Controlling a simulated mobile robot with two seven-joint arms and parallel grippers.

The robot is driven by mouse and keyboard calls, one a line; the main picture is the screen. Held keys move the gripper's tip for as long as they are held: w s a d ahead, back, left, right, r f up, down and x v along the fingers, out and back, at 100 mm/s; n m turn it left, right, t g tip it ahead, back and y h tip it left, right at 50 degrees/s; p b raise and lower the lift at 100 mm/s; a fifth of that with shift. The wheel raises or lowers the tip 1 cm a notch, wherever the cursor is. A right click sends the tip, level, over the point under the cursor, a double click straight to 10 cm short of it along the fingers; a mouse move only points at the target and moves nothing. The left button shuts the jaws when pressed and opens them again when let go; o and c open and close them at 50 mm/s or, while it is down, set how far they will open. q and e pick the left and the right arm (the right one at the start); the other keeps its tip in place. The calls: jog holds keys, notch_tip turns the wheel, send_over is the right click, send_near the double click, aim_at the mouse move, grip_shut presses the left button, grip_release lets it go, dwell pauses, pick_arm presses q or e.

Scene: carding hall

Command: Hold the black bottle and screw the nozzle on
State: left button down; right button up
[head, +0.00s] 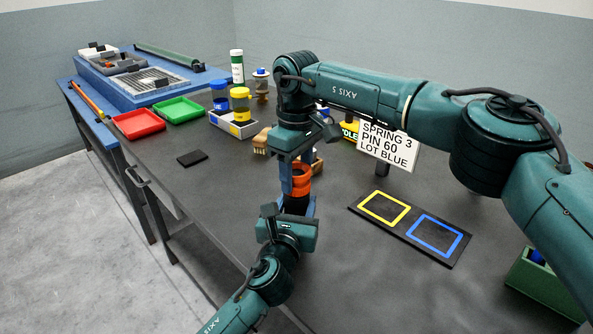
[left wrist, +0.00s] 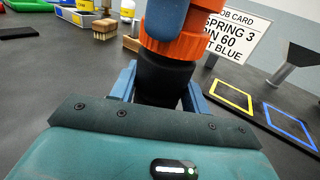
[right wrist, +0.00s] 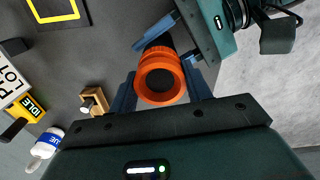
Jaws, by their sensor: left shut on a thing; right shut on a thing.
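The black bottle (head: 295,207) stands upright above the bench near its front edge; it also shows in the left wrist view (left wrist: 163,80). My left gripper (head: 297,203) is shut on it from the front, one finger on each side. The orange nozzle (head: 300,181) sits over the bottle's top and appears to touch it; it also shows in the left wrist view (left wrist: 178,47). In the right wrist view the nozzle (right wrist: 160,78) is an orange ring with a dark opening. My right gripper (right wrist: 160,90) is shut on it from above. The thread is hidden.
A job card (head: 388,146) stands behind, right of the grippers. A black mat (head: 443,258) with yellow and blue outlines lies to the right. A green bin (head: 540,284) is at far right. Red (head: 138,124) and green (head: 178,110) trays sit at left. The bench around the small black pad (head: 192,158) is clear.

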jog(key=o, duration=0.9)
jog(key=shift+o, duration=0.2)
jog(key=shift+r, duration=0.1)
jog(key=shift+r, duration=2.2)
jog(key=shift+c, duration=0.5)
